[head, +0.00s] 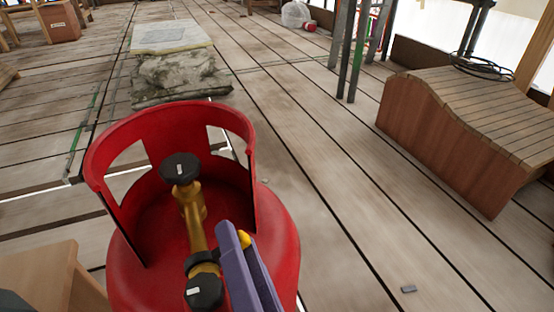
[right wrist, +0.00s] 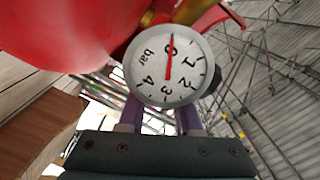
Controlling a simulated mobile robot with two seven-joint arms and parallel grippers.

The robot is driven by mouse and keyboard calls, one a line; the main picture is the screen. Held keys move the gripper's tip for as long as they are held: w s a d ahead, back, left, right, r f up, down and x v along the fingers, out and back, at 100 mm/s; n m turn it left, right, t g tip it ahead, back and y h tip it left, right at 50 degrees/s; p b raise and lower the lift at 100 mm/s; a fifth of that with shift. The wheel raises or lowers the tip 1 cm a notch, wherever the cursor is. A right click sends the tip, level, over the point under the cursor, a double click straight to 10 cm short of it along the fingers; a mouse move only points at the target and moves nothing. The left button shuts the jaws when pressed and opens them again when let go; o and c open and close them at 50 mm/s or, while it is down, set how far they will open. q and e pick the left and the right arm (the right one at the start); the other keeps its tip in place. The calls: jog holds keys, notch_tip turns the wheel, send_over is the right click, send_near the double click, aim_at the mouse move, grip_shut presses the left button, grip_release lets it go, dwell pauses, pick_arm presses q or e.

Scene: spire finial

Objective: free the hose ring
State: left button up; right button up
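A red gas cylinder (head: 277,238) with a cut-out collar (head: 225,115) stands in front of me. Inside the collar is a brass valve (head: 194,215) with a black knob (head: 180,168). Lower on the brass are a dark ring (head: 203,263), possibly the hose ring, and another black knob (head: 205,291). My right gripper (head: 240,236) has its purple fingers beside the brass, with a small yellow part at their tips. In the right wrist view, a round gauge (right wrist: 168,68) covers the fingertips, so their grip is hidden; its red needle is by 0. My left gripper is not in view.
A slatted wooden bench (head: 470,110) with a black coil (head: 484,68) on it stands at the right. Wrapped blocks (head: 178,75) lie behind the cylinder. A wooden piece (head: 45,280) is at the lower left. Plank floor is mostly clear right of the cylinder.

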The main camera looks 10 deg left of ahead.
jog(key=p+v, duration=0.3)
jog(key=v, duration=0.6)
jog(key=shift+s+d, duration=0.2)
jog(key=shift+s, duration=0.05)
jog(key=w+d+r+n+g+h+p, duration=0.2)
jog(key=r+p, duration=1)
jog(key=p, duration=0.1)
jog(key=w+d+r+n+g+h+p, duration=0.2)
jog(key=d+r+g+p, duration=0.1)
jog(key=r+p, duration=0.95)
jog(key=s+d+r+n+g+h+p, duration=0.1)
jog(key=s+d+r+g+h+p, duration=0.3)
jog(key=r+p, duration=0.65)
jog(key=s+d+r+n+p, duration=0.1)
jog(key=d+r+p, duration=0.6)
jog(key=r+p, duration=0.3)
jog(key=s+d+r+n+g+h+p, duration=0.1)
jog(key=s+d+r+g+h+p, duration=0.3)
jog(key=r+p, duration=0.65)
notch_tip(320, 180, up, 35)
jog(key=w+t+y+p, duration=0.1)
jog(key=y+p, duration=0.1)
jog(key=p, duration=3)
jog(key=shift+d+t+p, duration=0.3)
jog(key=shift+d, duration=0.15)
